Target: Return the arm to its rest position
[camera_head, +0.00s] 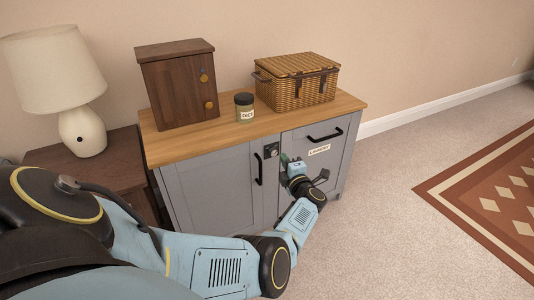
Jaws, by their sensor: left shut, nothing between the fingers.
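My left arm reaches in from the lower left across the picture. Its left gripper (288,161) is at the front of the grey cabinet (208,185), near the gap between the left door and the right-hand section. The fingers are small and partly hidden by the wrist; they are shut and hold nothing. Whether they touch the cabinet front I cannot tell. A black vertical handle (259,169) is just left of the gripper, and a small dark lock-like fitting (271,150) is above and left of it. My right gripper is not in view.
On the cabinet top stand a dark wooden box (175,90), a small labelled jar (244,107) and a wicker basket (297,85). A lamp (80,130) stands on a brown side table (110,165) at left. Open carpet and a patterned rug (490,195) lie at right.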

